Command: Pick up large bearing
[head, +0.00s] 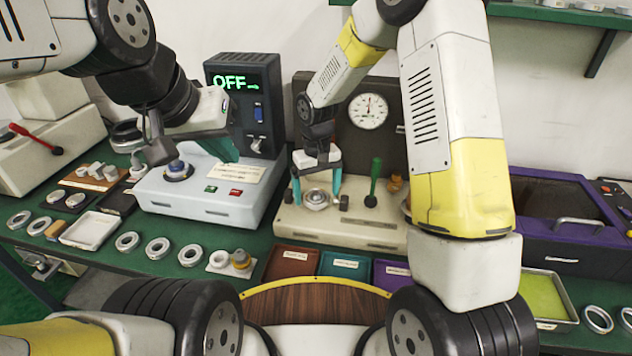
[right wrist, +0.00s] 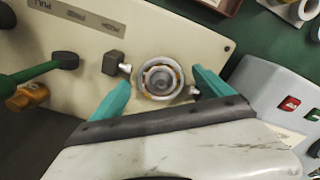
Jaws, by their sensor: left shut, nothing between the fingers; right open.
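A bearing (head: 316,199) sits in the fixture of the beige gauge machine (head: 340,229). In the right wrist view the bearing (right wrist: 161,77) shows as a metal ring with an orange-brown inner band, between two small clamp pins. My right gripper (head: 321,186) is open, pointing down over the fixture. Its teal fingers stand on either side of the bearing, apart from it, as the right wrist view (right wrist: 160,88) shows. My left gripper (head: 193,157) is shut and empty, above the light-blue machine (head: 200,190). Which ring is the large bearing is not certain from these views.
Several loose rings (head: 158,248) lie along the front left of the green table. A white tray (head: 89,229) lies among them. Small brown, teal and purple bins (head: 343,264) stand in front of the gauge machine. A green-handled lever (head: 374,180) rises right of the fixture.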

